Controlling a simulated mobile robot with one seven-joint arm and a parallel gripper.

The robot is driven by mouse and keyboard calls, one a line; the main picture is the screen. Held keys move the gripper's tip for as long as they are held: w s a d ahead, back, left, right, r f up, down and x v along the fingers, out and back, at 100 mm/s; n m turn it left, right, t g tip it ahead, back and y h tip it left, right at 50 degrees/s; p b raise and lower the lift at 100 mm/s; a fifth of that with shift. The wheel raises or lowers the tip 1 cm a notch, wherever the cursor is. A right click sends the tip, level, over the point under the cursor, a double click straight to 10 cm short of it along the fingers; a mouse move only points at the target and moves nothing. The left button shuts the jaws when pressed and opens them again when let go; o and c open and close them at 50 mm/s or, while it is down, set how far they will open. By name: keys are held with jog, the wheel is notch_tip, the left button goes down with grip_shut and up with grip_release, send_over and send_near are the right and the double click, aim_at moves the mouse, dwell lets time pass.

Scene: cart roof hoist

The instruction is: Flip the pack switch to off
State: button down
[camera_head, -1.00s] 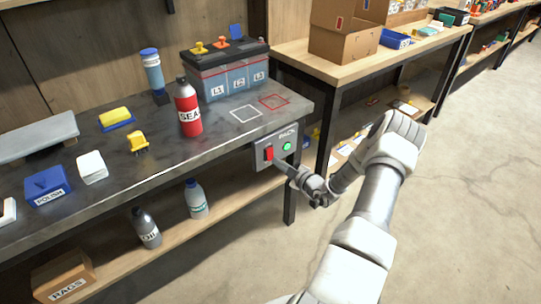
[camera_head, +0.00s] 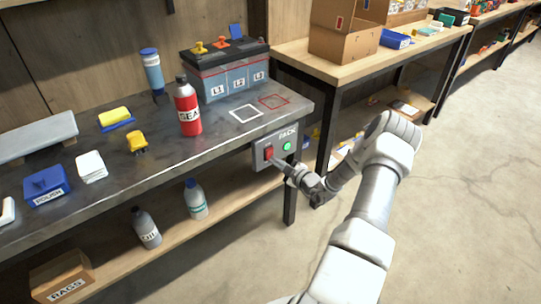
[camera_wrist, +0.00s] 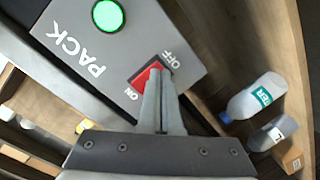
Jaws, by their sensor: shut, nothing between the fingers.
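The grey pack switch box (camera_head: 262,151) is fixed to the front edge of the workbench, below the top. Its red rocker switch (camera_head: 268,153) sits left of a lit green lamp (camera_head: 287,146). In the wrist view the red rocker (camera_wrist: 146,74) lies between the ON and OFF labels, and the green lamp (camera_wrist: 108,15) glows beside the word PACK. My gripper (camera_head: 275,159) is shut and empty. In the wrist view its fingertips (camera_wrist: 157,68) are at the rocker and cover part of it. I cannot tell for certain whether they touch it.
The workbench (camera_head: 215,140) holds a red SEA bottle (camera_head: 187,110) and a battery (camera_head: 228,75) marked L1, L2, L3. Bottles (camera_head: 195,199) and a RAGS box (camera_head: 62,277) stand on the lower shelf. The floor at right is clear.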

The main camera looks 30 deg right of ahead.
jog(key=s+r+p, duration=0.1)
jog(key=s+p, duration=0.2)
jog(key=s, duration=0.4)
jog(key=shift+d+p, duration=0.2)
jog(key=shift+p, duration=0.15)
jog(key=shift+w+r, duration=0.15)
dwell(0.6)
